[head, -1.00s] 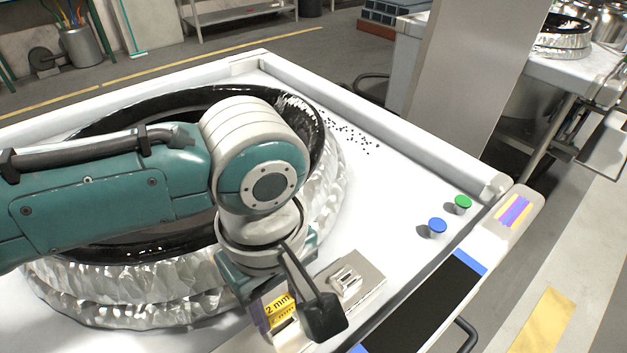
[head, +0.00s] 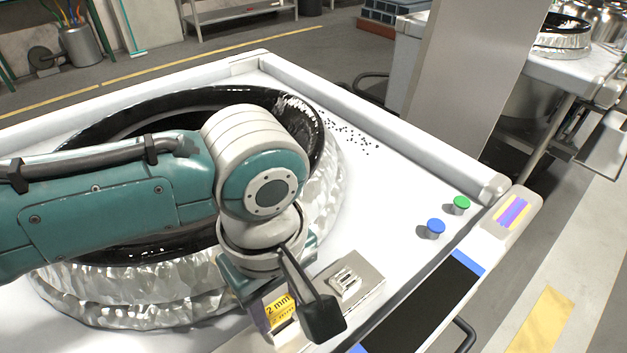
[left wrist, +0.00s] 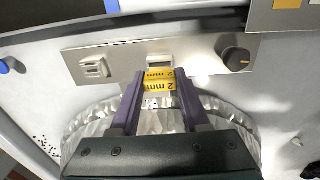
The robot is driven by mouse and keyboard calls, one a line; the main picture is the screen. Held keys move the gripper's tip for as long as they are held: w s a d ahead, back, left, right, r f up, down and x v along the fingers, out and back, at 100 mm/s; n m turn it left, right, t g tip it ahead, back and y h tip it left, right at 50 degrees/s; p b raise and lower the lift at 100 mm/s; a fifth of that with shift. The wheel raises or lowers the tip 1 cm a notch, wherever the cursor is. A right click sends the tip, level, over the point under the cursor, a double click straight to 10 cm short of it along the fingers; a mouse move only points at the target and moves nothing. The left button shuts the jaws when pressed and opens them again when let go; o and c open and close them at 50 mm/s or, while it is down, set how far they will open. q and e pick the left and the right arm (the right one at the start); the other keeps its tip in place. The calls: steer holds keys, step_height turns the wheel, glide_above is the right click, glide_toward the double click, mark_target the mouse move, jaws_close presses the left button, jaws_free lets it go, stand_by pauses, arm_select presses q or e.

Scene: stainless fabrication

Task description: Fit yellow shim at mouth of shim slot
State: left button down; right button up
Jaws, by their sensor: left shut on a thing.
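The yellow shim (head: 279,313), marked "2 mm", is between the fingers of my left gripper (head: 284,318). It also shows in the left wrist view (left wrist: 159,85), where the purple fingers of the left gripper (left wrist: 158,92) are shut on its sides. The shim's far end is right at a small pale slot block (left wrist: 160,60) on a metal plate (left wrist: 127,60). I cannot tell whether it touches the slot or has entered it. In the head view my wrist and a dark part of it hide the slot. My right gripper is not in view.
A ribbed pale block (head: 345,282) is on the plate, and a dark knob (left wrist: 233,57) stands at its other end. A large foil-wrapped ring (head: 130,290) lies beside the plate. Blue (head: 436,226) and green (head: 461,203) buttons are near the table edge.

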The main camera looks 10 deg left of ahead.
arm_select(q)
steer(key=shift+f+b, duration=0.65)
steer(key=shift+f, duration=0.65)
steer(key=shift+c, duration=1.5)
jaws_free()
step_height(320, 180, up, 9)
steer(key=p, duration=0.3)
steer(key=shift+r, duration=0.5)
